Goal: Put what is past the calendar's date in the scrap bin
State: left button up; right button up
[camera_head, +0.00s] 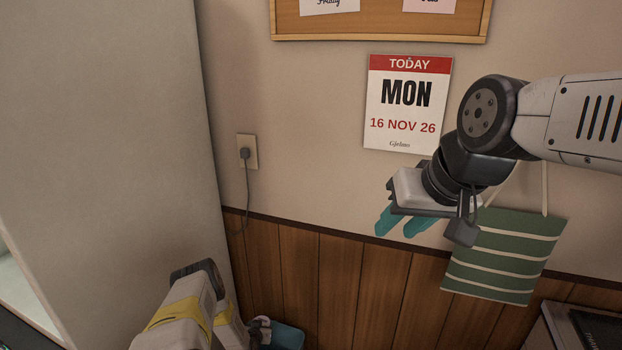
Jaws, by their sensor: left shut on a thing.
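The wall calendar (409,103) reads TODAY, MON, 16 NOV 26. My left arm comes in at the bottom left. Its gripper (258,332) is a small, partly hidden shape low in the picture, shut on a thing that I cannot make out. A blue-teal container (287,338) shows beside it at the bottom edge, largely cut off; I cannot tell whether it is the scrap bin. My right gripper (402,224) hangs in front of the wall below the calendar, its two teal fingers apart and nothing visible between them. No item with a readable date is in view.
A green striped cloth or bag (505,257) hangs on the wall behind my right arm. A cork board (380,22) is above the calendar. A socket with a plugged-in cord (246,153) is beside the tall grey panel (110,130). A dark object (597,328) sits at the lower right.

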pick_arm(q)
jog(key=shift+f, duration=0.5)
jog(key=o, duration=1.6)
jog(key=v, duration=0.7)
jog(key=shift+s+r, duration=0.25)
jog(key=shift+s, duration=0.05)
